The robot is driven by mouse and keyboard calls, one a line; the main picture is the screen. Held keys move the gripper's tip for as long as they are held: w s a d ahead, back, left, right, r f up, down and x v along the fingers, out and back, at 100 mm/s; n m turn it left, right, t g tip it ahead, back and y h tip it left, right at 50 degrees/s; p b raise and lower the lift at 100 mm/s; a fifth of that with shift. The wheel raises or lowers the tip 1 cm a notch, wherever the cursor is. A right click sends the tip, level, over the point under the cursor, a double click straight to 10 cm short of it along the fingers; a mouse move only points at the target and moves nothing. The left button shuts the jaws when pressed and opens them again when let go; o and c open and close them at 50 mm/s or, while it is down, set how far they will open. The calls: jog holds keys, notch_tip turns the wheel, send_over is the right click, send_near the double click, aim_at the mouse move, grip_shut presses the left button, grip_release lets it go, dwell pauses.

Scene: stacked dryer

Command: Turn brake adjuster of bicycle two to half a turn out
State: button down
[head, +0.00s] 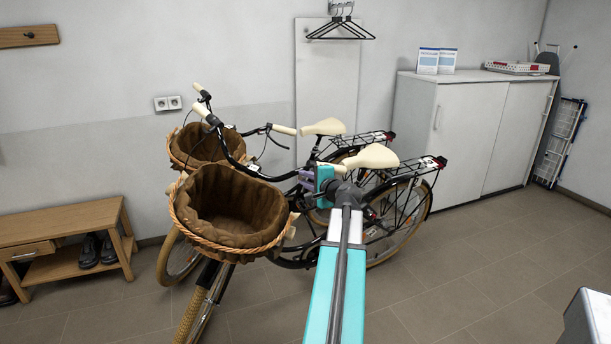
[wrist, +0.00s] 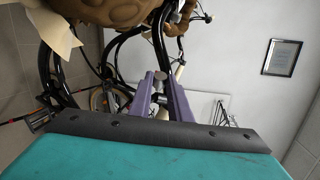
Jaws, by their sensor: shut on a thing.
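Two dark bicycles with cream saddles and brown-lined wicker baskets stand close together. The nearer bicycle (head: 411,205) has its basket (head: 230,212) toward me, and the farther bicycle (head: 253,168) is partly hidden behind it. I cannot read which one is numbered two. My gripper (head: 305,176) is at the nearer bicycle, between basket and saddle. In the wrist view its purple fingers (wrist: 161,92) are shut on a small grey cylindrical knob, the brake adjuster (wrist: 160,76). The adjuster's turn position cannot be read. In the head view my arm hides part of the frame.
A wooden bench (head: 70,262) with dark shoes stands at the left. A white cabinet (head: 462,130) stands at the back right, with a folded drying rack (head: 563,140) beside it. Hangers (head: 340,28) hang on the wall. The tiled floor (head: 480,290) at the front right is mostly clear.

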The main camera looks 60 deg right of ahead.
jog(key=shift+w+r+n+g+y+p, duration=0.1)
jog(key=shift+r+n+g+y+p, duration=0.35)
jog(key=shift+p, duration=1.4)
jog(key=shift+f+g+y+p, duration=0.15)
jog(key=shift+g+y+p, duration=0.1)
jog(key=shift+p, duration=0.2)
jog(key=c, duration=1.6)
grip_release()
jog(key=shift+c, duration=0.2)
jog(key=b+v, duration=0.1)
jog(key=v, duration=1.2)
jog(key=shift+s+a+b, duration=0.25)
jog(key=shift+s+b, duration=0.1)
jog(key=shift+b, duration=0.05)
